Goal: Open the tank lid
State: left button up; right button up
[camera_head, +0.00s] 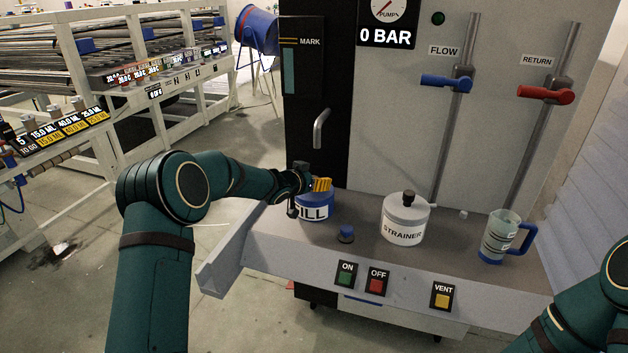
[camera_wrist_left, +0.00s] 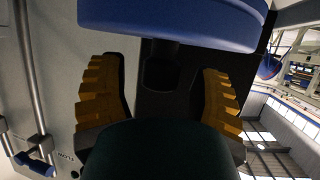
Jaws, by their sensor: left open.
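The blue tank lid (camera_head: 313,208), with a white label partly reading "ILL", sits on the grey ledge. My left gripper (camera_head: 320,185) is right above it and hides part of its top. In the left wrist view the lid's blue rim (camera_wrist_left: 172,14) fills the top edge. A dark knob or stem (camera_wrist_left: 160,70) shows below that rim, between the two orange-padded fingers of the left gripper (camera_wrist_left: 162,92). The fingers are wide apart, with gaps beside the knob. Part of my right arm shows at the lower right of the head view; its gripper is out of frame.
Behind are a black panel with a handle (camera_head: 321,128) and pipes with blue and red levers.

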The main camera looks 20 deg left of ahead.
pick_arm(q)
grip_shut()
dwell(0.6)
jog(key=shift+s+p, duration=0.1)
jog(key=shift+p, duration=0.2)
